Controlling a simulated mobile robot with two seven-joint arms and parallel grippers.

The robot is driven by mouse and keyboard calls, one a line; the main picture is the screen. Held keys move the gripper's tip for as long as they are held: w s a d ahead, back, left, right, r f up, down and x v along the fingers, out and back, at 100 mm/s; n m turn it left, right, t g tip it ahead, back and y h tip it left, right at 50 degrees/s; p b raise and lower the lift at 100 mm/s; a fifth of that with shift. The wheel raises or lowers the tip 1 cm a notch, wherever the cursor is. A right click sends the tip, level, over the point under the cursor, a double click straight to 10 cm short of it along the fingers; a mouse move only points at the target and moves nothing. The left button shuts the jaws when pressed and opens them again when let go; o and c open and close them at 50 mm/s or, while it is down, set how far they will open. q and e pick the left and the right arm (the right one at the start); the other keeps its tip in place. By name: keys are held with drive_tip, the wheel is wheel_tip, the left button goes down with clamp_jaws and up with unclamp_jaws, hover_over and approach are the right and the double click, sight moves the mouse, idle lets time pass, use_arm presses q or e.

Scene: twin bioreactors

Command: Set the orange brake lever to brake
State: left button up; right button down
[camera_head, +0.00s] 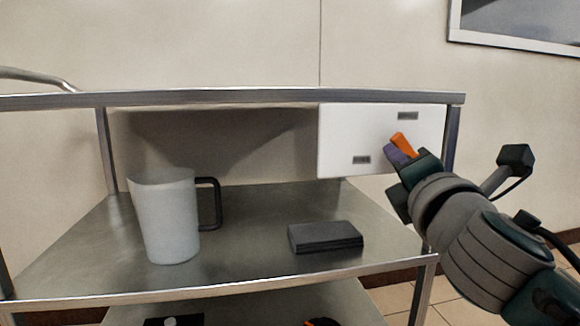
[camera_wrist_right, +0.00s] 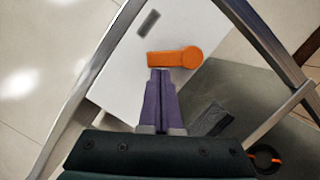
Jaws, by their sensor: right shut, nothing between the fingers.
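The orange brake lever (camera_head: 399,142) sits on a white panel (camera_head: 342,136) under the right end of the cart's top rail, between two small dark label plates. In the right wrist view the lever (camera_wrist_right: 175,58) has a round hub at the right and an arm reaching left. My right gripper (camera_head: 392,153) is shut and empty, with its purple fingers (camera_wrist_right: 160,76) right at the lever's arm. Whether the fingertips touch it I cannot tell. In the head view the gripper hides part of the lever. My left gripper is not in view.
A steel cart shelf (camera_head: 250,210) carries a white jug (camera_head: 164,215) with a dark handle and a flat black box (camera_head: 325,237). The cart's top rail (camera_head: 230,97) and right post (camera_head: 451,140) are close to my right gripper. A lower shelf holds partly seen dark items.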

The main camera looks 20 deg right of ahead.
drive_tip(key=r+m+p, duration=0.1)
drive_tip(key=m+p, duration=0.1)
drive_tip(key=r+m+g+p, duration=0.1)
drive_tip(key=m+p, duration=0.1)
drive_tip(key=shift+s+d+r+m, duration=0.1)
drive_tip(key=shift+d+m, duration=0.2)
drive_tip(key=shift+d, duration=0.1)
drive_tip(key=shift+s+d+r+m+g+p, duration=0.1)
drive_tip(key=shift+d+m+g+p, duration=0.15)
drive_tip(key=shift+m+p, duration=0.35)
drive_tip(key=shift+d+r+m+g+p, duration=0.1)
drive_tip(key=shift+m+g+p, duration=0.15)
drive_tip(key=shift+m+p, duration=0.3)
drive_tip(key=shift+d+f+m, duration=0.1)
drive_tip(key=shift+m, duration=0.15)
